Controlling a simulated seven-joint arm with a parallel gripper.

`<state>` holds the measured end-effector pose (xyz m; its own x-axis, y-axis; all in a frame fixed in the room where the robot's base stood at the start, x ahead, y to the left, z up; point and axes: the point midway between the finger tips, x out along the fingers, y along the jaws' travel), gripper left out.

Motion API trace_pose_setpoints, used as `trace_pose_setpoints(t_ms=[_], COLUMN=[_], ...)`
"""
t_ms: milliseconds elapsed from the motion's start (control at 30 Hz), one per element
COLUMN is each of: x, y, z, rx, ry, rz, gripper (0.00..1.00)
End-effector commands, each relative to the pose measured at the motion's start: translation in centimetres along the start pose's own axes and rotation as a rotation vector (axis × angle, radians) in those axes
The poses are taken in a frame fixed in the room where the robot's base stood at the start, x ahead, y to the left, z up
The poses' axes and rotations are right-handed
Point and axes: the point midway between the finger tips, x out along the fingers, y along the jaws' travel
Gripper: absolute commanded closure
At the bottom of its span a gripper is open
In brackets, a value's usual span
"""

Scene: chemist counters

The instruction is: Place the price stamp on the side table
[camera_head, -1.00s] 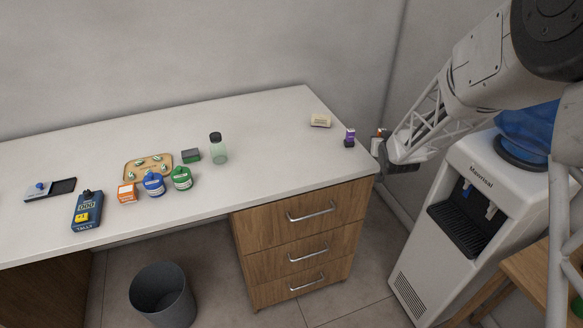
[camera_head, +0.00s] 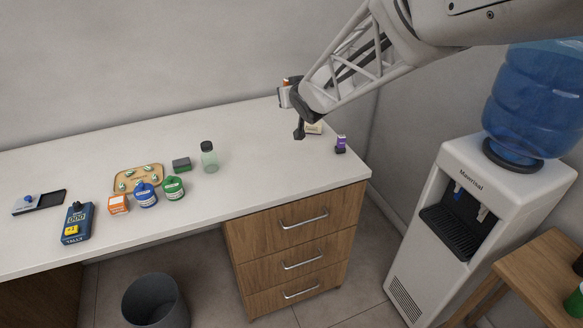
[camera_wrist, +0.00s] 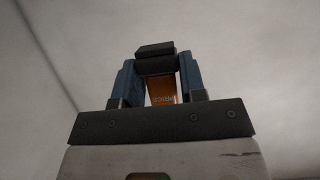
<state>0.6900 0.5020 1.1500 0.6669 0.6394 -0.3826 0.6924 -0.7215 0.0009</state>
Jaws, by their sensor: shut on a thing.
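The price stamp (camera_wrist: 162,88) is between the fingers of my gripper (camera_wrist: 158,80) in the wrist view. It shows an orange face with "PRICE" lettering and a dark end past the fingertips. In the head view my gripper (camera_head: 289,95) is raised over the right back part of the white counter, and a small orange patch shows at it. The arm hides most of the stamp there. The side table (camera_head: 538,272) is wooden and stands at the lower right, partly cut off by the frame, far from my gripper.
A water cooler (camera_head: 460,220) with a tall blue bottle (camera_head: 535,100) stands between the counter (camera_head: 250,120) and the side table. A purple item (camera_head: 341,141) and a cream block (camera_head: 314,128) lie below my gripper. A green item (camera_head: 575,303) is on the side table.

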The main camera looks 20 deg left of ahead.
Motion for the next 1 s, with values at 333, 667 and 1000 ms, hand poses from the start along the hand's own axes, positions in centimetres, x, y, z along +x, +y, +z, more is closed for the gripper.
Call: trace_pose_setpoints(t_ms=[333,667,1000], x=[-0.9,-0.8,0.7], y=[-2.3,-2.3,-2.3], z=[-1.7,-1.5,2.2], rx=[-0.008,-0.008,-0.007], ry=[0.001,0.000,-0.003], rz=[-0.023,-0.023,-0.023], gripper=[0.90,0.90,0.90])
